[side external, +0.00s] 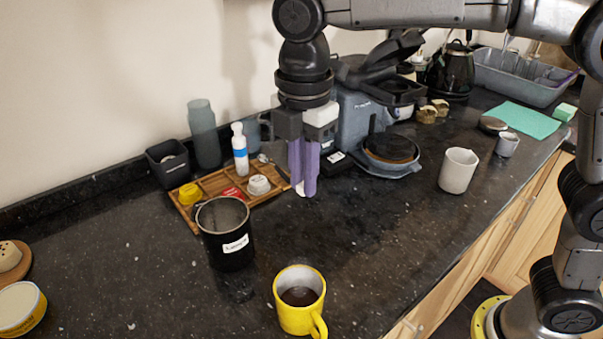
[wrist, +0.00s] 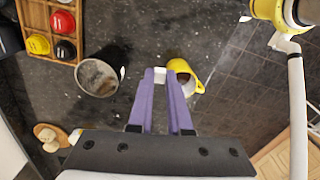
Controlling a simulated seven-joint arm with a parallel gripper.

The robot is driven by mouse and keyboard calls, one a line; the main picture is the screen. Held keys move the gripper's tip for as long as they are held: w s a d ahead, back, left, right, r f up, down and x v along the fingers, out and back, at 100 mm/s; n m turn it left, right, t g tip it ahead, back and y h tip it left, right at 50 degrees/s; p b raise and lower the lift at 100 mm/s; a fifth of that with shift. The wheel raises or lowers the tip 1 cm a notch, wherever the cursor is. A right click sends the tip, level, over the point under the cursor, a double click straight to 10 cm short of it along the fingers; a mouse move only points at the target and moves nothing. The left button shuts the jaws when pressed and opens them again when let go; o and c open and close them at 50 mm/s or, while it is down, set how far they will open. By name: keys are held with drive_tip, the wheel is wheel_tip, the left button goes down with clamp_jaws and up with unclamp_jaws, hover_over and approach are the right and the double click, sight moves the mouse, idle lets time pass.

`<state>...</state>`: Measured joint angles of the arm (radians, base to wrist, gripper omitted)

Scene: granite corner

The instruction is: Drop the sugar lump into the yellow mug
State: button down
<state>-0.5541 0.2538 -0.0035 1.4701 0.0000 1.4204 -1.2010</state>
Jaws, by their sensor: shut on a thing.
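The white sugar lump (wrist: 178,66) is pinched between the tips of my purple gripper fingers (wrist: 167,75). In the side view, a small bit of the lump (side external: 301,190) shows at the bottom of my gripper (side external: 304,188), which points down above the counter. The yellow mug (side external: 300,318) stands upright at the front, with dark liquid inside and its handle at the lower right. My gripper is higher than the mug and farther back. In the wrist view, the yellow mug (wrist: 191,86) shows beyond the lump, partly hidden by the lump and a finger.
A black labelled canister (side external: 230,255) stands left of the yellow mug. A wooden tray (side external: 212,183) with capsules and a white-blue bottle (side external: 240,150) lie behind it. A whitish cup (side external: 458,171) stands at right. The dark counter around the yellow mug is mostly clear.

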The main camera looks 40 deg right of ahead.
drive_tip(key=shift+f+m, duration=0.25)
drive_tip(key=shift+m, duration=0.05)
drive_tip(key=s+a+f, duration=0.4)
drive_tip(key=s+f, duration=0.3)
drive_tip(key=f, duration=0.2)
drive_tip(key=shift+a+f, duration=0.25)
drive_tip(key=shift+f, duration=0.05)
drive_tip(key=c, duration=0.8)
unclamp_jaws()
drive_tip(key=shift+o, duration=0.2)
wheel_tip(320, 180, up, 14)
